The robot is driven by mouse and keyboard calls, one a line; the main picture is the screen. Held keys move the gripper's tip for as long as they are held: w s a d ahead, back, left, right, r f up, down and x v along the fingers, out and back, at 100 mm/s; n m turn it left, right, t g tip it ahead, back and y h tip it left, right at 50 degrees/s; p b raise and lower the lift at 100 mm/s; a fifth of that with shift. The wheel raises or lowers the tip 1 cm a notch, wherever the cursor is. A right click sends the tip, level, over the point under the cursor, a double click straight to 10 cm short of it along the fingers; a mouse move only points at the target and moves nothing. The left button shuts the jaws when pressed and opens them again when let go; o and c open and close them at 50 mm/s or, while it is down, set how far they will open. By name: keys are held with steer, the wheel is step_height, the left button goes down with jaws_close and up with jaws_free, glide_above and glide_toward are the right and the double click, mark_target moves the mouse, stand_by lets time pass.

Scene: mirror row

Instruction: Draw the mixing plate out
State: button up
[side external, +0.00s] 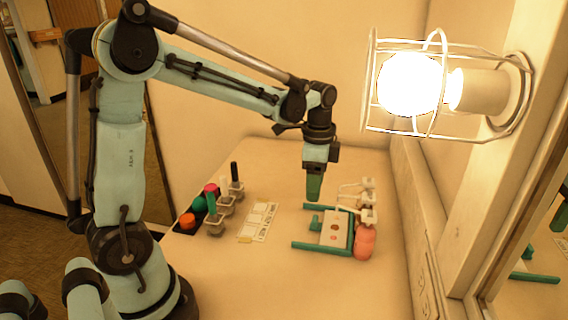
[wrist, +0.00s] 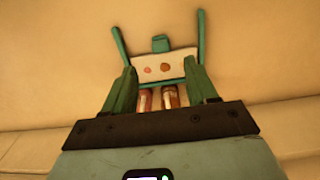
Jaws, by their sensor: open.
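The mixing plate (side external: 333,229) is a pale plate with reddish dabs. It sits in a green frame with long side arms on the table. In the wrist view, the plate (wrist: 176,66) shows two dabs, and a green tab (wrist: 160,43) stands at its far edge. My gripper (side external: 313,196) points down above the frame, on its far-left side. In the wrist view, my gripper (wrist: 163,72) is open, with a green finger on each side of the plate's near part. I cannot tell whether the fingers touch it.
Pink round pieces (side external: 365,243) and white wire-like holders (side external: 367,205) stand right of the plate. A white palette (side external: 259,222), brush stands (side external: 225,204) and coloured pots (side external: 198,203) are to the left. A caged lamp (side external: 412,85) juts from the wall. The front table is clear.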

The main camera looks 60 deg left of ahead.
mark_target(329, 224)
step_height(329, 224, down, 9)
steer(key=shift+f, duration=0.15)
stand_by(0.4)
jaws_close()
